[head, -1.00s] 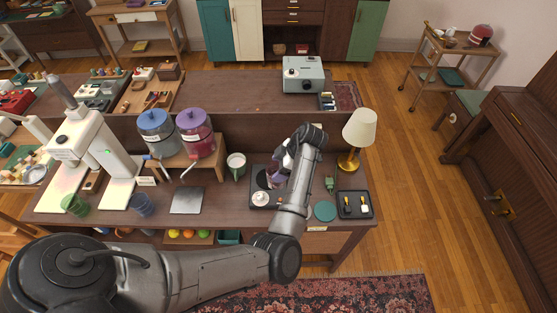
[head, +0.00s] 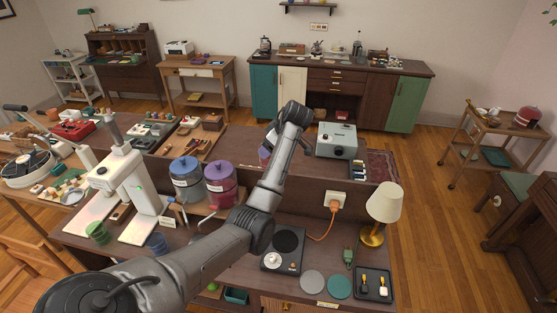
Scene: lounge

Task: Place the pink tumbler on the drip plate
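I cannot make out a pink tumbler. A green tumbler (head: 97,232) and a blue tumbler (head: 157,243) stand at the left of the near counter. The drip plate is hidden behind my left arm, in front of the blue-lidded dispenser (head: 187,180) and the purple-lidded dispenser (head: 220,184). My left arm reaches across the counter. Its gripper (head: 265,153) hangs beyond the forearm, near the raised back ledge. It is mostly covered, with a small pale purple patch showing, so its fingers and any held thing cannot be told. My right gripper is not in view.
Grey (head: 313,283) and teal (head: 340,287) discs, a black tray (head: 373,283) and a lamp (head: 383,209) stand further right. A projector (head: 337,140) is behind the ledge.

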